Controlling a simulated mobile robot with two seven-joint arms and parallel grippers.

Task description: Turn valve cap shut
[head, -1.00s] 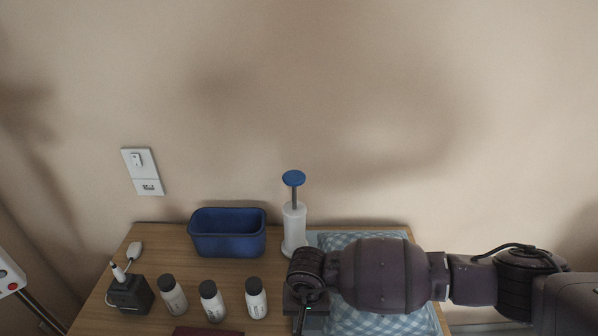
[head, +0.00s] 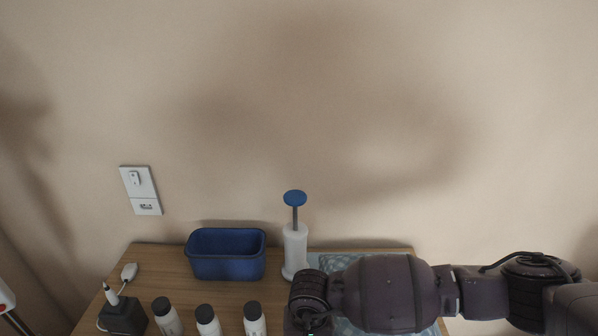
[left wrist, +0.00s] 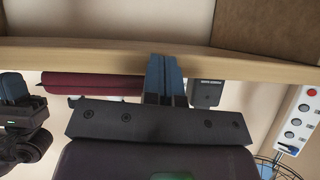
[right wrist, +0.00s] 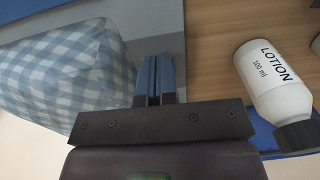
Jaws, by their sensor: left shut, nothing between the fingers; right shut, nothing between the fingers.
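No part plainly readable as a valve cap shows. A white cylinder (head: 295,250) with a grey rod and a round blue top (head: 295,198) stands upright at the back of the table. My right gripper (right wrist: 155,80) is shut and empty, between a blue-and-white checked cloth item (right wrist: 70,75) and a white lotion bottle (right wrist: 270,80). In the head view my right arm covers that area and its fingertips are hidden. My left gripper (left wrist: 164,75) is shut and empty close to the table edge (left wrist: 90,53); it is outside the head view.
A blue bin (head: 227,262) stands left of the cylinder. Several white bottles with dark caps (head: 208,320) and a black box (head: 124,318) are along the front left. A dark red item (left wrist: 105,84) and a button panel (left wrist: 297,118) show in the left wrist view.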

